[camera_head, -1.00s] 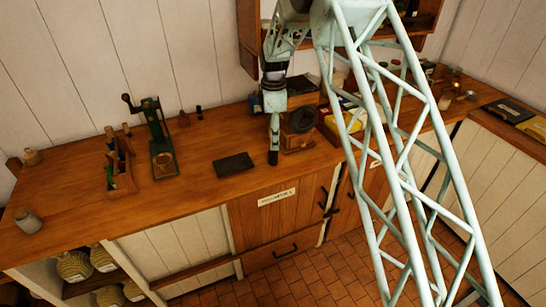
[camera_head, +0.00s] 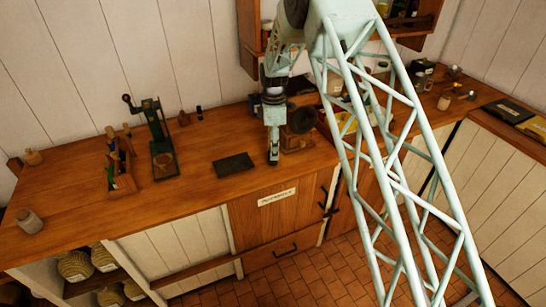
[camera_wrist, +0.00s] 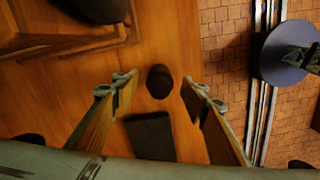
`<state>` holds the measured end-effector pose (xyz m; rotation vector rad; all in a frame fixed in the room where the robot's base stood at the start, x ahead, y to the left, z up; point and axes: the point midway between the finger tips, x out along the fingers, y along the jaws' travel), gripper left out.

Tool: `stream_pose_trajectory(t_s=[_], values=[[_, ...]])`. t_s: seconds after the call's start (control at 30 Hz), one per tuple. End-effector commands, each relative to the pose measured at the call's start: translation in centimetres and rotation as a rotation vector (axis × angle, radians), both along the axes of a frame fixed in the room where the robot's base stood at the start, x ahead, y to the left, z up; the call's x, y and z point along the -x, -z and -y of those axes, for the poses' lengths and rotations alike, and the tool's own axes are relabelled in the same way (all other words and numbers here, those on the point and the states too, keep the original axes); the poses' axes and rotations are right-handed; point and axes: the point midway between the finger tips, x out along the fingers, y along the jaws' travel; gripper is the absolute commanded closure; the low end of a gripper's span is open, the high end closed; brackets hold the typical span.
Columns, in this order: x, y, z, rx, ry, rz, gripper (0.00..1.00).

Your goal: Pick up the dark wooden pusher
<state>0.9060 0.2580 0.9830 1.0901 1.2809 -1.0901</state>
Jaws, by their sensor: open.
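A small dark brown cylinder, which looks like the dark wooden pusher (camera_wrist: 159,76), stands on the wooden counter in the wrist view, seen nearly from above. My gripper (camera_wrist: 160,90) is open, with one finger on each side of the pusher and visible gaps to it. I cannot tell how far the fingertips are above the counter. In the head view my gripper (camera_head: 273,157) points down over the counter, right of a dark flat mat (camera_head: 234,164). There the pusher is hidden or cannot be told apart from the gripper.
The mat also shows in the wrist view (camera_wrist: 150,136), close to the pusher. A wooden box-like grinder (camera_head: 297,134) stands just right of my gripper. A green lever press (camera_head: 164,155) and a wooden bottle rack (camera_head: 120,170) stand left. The counter's front edge is near.

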Motion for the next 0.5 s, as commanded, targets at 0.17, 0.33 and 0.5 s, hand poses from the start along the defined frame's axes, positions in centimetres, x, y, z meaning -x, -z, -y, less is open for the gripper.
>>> stream_pose_trajectory(t_s=[0.17,0.33,0.5], values=[[0.00,0.00,0.00,0.000,0.000,0.000,0.59],[-0.01,-0.01,0.00,0.000,0.000,0.000,0.59],[-0.01,-0.01,0.00,0.000,0.000,0.000,0.65]])
